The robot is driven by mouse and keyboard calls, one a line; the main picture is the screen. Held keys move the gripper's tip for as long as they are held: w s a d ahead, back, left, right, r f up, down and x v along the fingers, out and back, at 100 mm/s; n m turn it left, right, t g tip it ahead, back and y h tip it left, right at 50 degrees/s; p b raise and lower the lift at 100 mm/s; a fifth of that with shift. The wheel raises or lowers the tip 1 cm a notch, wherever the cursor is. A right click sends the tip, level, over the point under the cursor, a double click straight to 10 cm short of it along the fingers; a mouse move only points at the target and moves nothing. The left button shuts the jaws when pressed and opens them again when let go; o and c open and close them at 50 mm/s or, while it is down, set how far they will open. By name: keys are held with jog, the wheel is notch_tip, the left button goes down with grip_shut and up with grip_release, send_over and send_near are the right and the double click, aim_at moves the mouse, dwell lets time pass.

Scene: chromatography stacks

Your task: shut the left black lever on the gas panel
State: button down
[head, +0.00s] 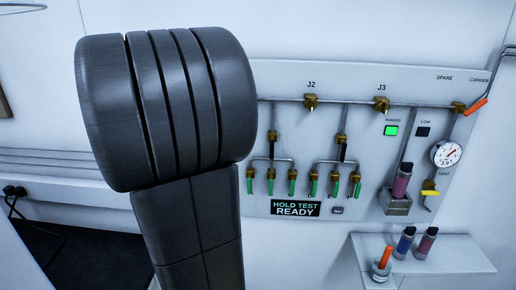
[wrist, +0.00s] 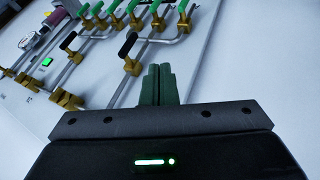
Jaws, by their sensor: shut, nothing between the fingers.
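The gas panel (head: 300,82) is on the wall, partly hidden behind my arm in the head view. The left black lever (head: 272,150) hangs below a brass valve under J2, in line with its vertical pipe. It also shows in the wrist view (wrist: 128,45), where the panel appears turned around. The right black lever (head: 342,153) is under J3 and also in the wrist view (wrist: 69,41). My gripper (wrist: 158,85) has its green fingers together and empty, below and right of the left black lever in the wrist view, with no visible contact. The head view hides it.
Several green levers (head: 292,187) hang below the black ones. A sign (head: 295,208) reads HOLD TEST READY. A gauge (head: 446,153), yellow lever (head: 430,188) and orange-handled lever (head: 476,106) are at the right. A shelf (head: 450,256) with vials juts out below.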

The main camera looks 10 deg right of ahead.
aim_at(272, 150)
jog(key=d+f, duration=0.2)
jog(key=d, duration=0.1)
jog(key=d+f+p, duration=0.1)
jog(key=d+f, duration=0.2)
jog(key=w+d+f+p, duration=0.1)
jog(key=d+f, duration=0.1)
jog(key=d, duration=0.1)
jog(key=shift+w+d+f, duration=0.1)
jog(key=shift+d+f, duration=0.1)
jog(key=shift+f, duration=0.2)
